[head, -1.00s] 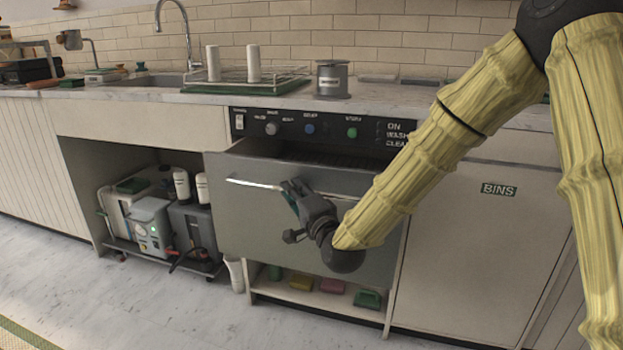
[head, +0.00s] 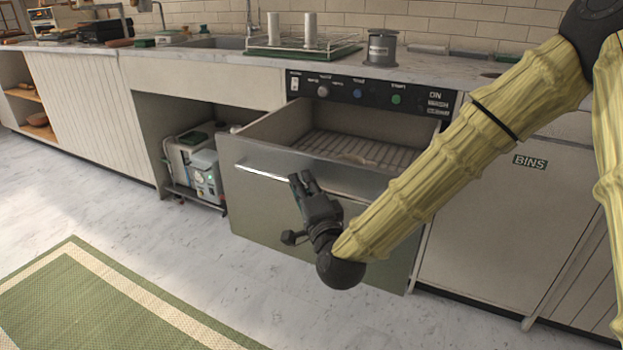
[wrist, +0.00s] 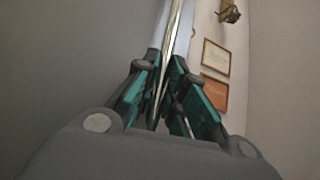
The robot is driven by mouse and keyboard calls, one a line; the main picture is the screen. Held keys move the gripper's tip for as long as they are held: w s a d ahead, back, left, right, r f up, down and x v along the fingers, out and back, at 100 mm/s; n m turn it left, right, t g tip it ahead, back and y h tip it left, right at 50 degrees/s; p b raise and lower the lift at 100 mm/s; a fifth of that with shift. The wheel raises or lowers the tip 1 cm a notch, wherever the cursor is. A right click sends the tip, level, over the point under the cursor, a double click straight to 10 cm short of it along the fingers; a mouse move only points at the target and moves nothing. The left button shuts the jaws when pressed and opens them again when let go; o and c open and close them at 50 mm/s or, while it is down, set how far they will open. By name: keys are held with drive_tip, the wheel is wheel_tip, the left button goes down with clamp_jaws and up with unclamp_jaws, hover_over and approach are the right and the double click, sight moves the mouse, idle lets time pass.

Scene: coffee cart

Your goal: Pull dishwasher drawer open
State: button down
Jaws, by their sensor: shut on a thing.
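The dishwasher drawer (head: 255,200) is a grey steel front with a long bright bar handle (head: 262,174). It stands well out from the counter, and its ribbed inside (head: 365,148) shows empty. My gripper (head: 300,182) is at the drawer front, its fingers at the handle's right part. In the wrist view the handle (wrist: 175,45) runs between the teal-padded fingers of my gripper (wrist: 168,85), which is shut on it. The fingers hide part of the handle in the head view.
A control panel (head: 370,92) with knobs is above the drawer. A bins door (head: 500,215) is to the right. A wheeled unit (head: 190,165) sits in the open bay to the left. Clear floor (head: 150,225) and a green rug (head: 90,305) lie in front.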

drive_tip(key=shift+s+a+f, duration=0.1)
drive_tip(key=shift+s+a, duration=0.05)
drive_tip(key=shift+s, duration=0.25)
drive_tip(key=c, duration=1.8)
unclamp_jaws()
drive_tip(key=shift+o, duration=0.2)
drive_tip(key=v, duration=0.7)
drive_tip(key=shift+s, duration=0.25)
